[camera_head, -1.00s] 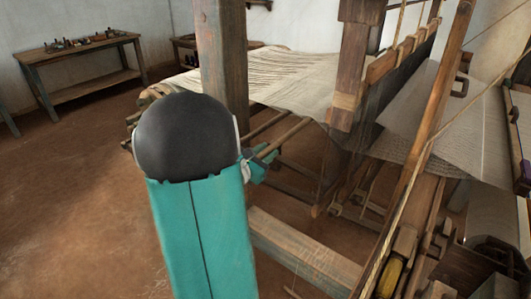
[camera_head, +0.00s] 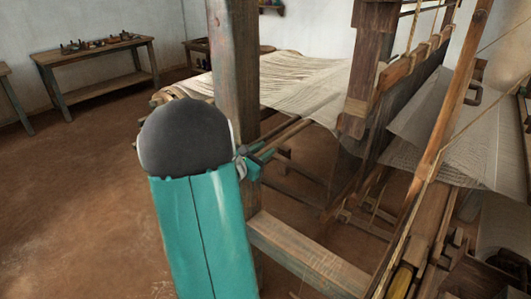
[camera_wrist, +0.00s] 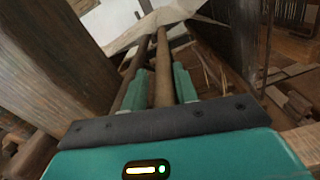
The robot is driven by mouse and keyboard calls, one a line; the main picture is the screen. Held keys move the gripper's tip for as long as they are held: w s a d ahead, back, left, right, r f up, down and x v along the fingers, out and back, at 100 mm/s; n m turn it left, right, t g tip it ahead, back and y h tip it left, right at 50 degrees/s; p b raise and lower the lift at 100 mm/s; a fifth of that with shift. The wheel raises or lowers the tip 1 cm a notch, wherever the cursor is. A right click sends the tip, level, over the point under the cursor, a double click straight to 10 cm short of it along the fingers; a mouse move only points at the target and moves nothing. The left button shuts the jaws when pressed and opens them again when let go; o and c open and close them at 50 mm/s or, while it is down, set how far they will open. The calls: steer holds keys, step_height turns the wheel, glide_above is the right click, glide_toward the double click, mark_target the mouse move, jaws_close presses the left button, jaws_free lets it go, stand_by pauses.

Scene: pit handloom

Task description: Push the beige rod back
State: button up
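The beige rod (camera_wrist: 162,68) is a long, straight, tan-brown bar running away from my gripper in the wrist view. My gripper (camera_wrist: 161,88) has one teal finger on each side of it, and the rod fills the space between them with no clear gap. In the head view my gripper (camera_head: 254,164) is beside the loom post, and the rods beyond it point up and right under the cloth. A second, darker rod (camera_wrist: 130,72) runs just left of the fingers. The head view does not separate the two rods clearly, and my arm hides part of the area.
The thick wooden post (camera_head: 234,75) stands close to my gripper, with a low beam (camera_head: 305,252) below. Pale cloth (camera_head: 305,82) stretches above the rods. The loom frame fills the right. Floor (camera_head: 70,190) is open at left, before a side bench (camera_head: 95,60).

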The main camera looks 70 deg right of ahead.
steer(key=shift+o, duration=1)
steer(key=shift+w, duration=0.15)
